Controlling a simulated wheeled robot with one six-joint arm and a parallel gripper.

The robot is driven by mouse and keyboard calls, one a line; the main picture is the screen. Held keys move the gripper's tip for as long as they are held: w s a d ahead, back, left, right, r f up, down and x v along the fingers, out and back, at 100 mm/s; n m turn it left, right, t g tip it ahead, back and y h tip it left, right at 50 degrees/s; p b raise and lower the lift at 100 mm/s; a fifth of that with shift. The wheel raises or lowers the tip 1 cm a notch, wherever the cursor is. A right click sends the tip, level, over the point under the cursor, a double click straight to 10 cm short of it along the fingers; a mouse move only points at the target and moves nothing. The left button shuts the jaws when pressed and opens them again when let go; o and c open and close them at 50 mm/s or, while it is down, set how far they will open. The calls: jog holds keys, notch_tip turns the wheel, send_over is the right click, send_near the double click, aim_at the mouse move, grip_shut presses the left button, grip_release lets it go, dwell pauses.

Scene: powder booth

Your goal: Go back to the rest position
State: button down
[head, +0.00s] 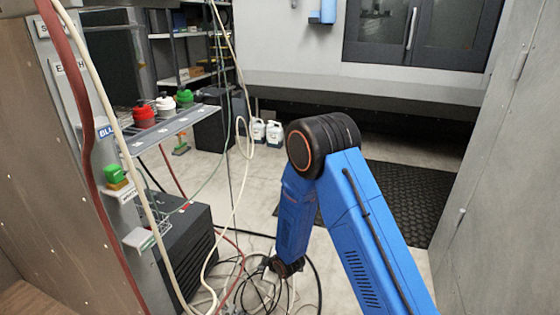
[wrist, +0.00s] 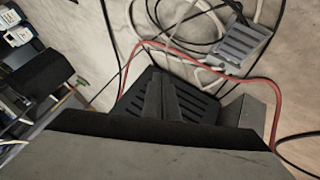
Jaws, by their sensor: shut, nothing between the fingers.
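My gripper (wrist: 162,82) shows in the wrist view, pointing down over the floor. Its two dark fingers lie together, shut, with nothing between them. In the head view my blue arm is folded at a black elbow joint, and its forearm hangs down toward the cables on the floor. The gripper itself is not clear to see in the head view.
A shelf (head: 172,130) with red-lidded and white-lidded pots stands at the left, above a dark ribbed box (head: 188,250). Loose cables (head: 255,290) lie on the floor beneath my arm. White jugs (head: 273,133) stand behind. A grey wall panel (head: 505,170) bounds the right.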

jog(key=d+r+m+h, duration=0.1)
jog(key=d+r+m, duration=0.1)
jog(key=d+r, duration=0.55)
jog(key=d+r+m+h, duration=0.15)
jog(key=d+r, duration=0.25)
jog(key=r, duration=0.7)
jog(key=s+d+r+m+h, duration=0.1)
jog(key=s+d+r+m, duration=0.5)
jog(key=d+r, duration=0.6)
jog(key=s+d+r+m+h, duration=0.1)
jog(key=s+d+r, duration=0.35)
jog(key=s, duration=0.25)
jog(key=s+d+r+m, duration=0.1)
jog(key=s+d+r, duration=0.3)
jog(key=s+r, duration=0.3)
jog(key=s+d+r+m, duration=0.1)
jog(key=s+d+m, duration=0.1)
jog(key=s, duration=0.7)
jog(key=s+d+r+m+g, duration=0.1)
jog(key=s+d+m, duration=0.1)
jog(key=s, duration=0.7)
jog(key=shift+s+d+g, duration=0.15)
jog(key=shift+s+g, duration=0.05)
jog(key=shift+g, duration=0.1)
jog(key=shift+h, duration=0.25)
